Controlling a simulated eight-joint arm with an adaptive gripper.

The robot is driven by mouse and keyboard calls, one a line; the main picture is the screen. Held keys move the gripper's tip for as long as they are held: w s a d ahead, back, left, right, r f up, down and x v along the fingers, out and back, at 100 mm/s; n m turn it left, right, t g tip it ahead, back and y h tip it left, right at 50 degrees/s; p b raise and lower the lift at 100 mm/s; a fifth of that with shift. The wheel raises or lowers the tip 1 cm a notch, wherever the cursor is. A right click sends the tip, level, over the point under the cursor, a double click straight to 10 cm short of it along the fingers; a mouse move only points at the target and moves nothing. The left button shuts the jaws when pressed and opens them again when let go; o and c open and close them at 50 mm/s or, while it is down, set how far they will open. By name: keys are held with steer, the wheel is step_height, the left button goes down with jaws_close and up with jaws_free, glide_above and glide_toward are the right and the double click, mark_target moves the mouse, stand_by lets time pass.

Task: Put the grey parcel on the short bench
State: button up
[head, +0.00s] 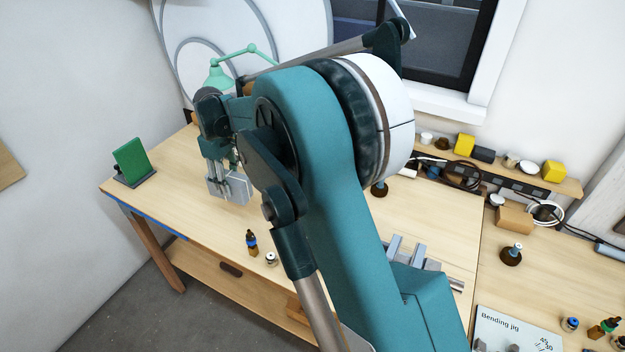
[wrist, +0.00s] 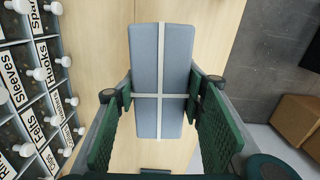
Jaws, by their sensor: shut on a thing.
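The grey parcel (wrist: 147,60) is a long blue-grey block with pale tape crossed over it. My gripper (wrist: 160,90) is shut on it, with a green-padded finger on each long side. In the head view the parcel (head: 236,187) hangs at my gripper (head: 222,172), over the left part of the wooden bench (head: 160,205). I cannot tell the gap below it. Another wooden bench top (head: 500,285) adjoins at the right, past a seam; the frames do not show which is the short bench. My arm hides the middle.
A green panel on a stand (head: 132,160), a dark bottle (head: 251,243) and a small jar (head: 271,259) stand on the left bench. Labelled drawers (wrist: 35,90) line the wrist view's left.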

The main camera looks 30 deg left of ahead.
steer(key=shift+r, duration=0.15)
step_height(320, 180, up, 18)
steer(key=w+d+m, duration=0.5)
steer(key=w+d, duration=1.9)
steer(key=d, duration=0.2)
steer(key=w+d+m, duration=0.2)
steer(key=w+d, duration=0.2)
steer(key=d, duration=0.7)
steer(key=w+d+m, duration=0.1)
steer(key=w+d, duration=0.4)
steer(key=d, duration=0.6)
steer(key=w+d+m, duration=0.2)
steer(key=w+d, duration=0.2)
steer(key=d, duration=0.7)
steer(key=d+m+b, duration=0.1)
steer(key=d+m, duration=0.4)
steer(key=d, duration=2.6)
steer(key=s+d+m, duration=0.2)
steer(key=s+d, duration=0.2)
steer(key=d, duration=1)
steer(key=s+d+m, duration=0.2)
steer(key=s+d, duration=0.3)
steer(key=d, duration=1)
step_height(320, 180, down, 23)
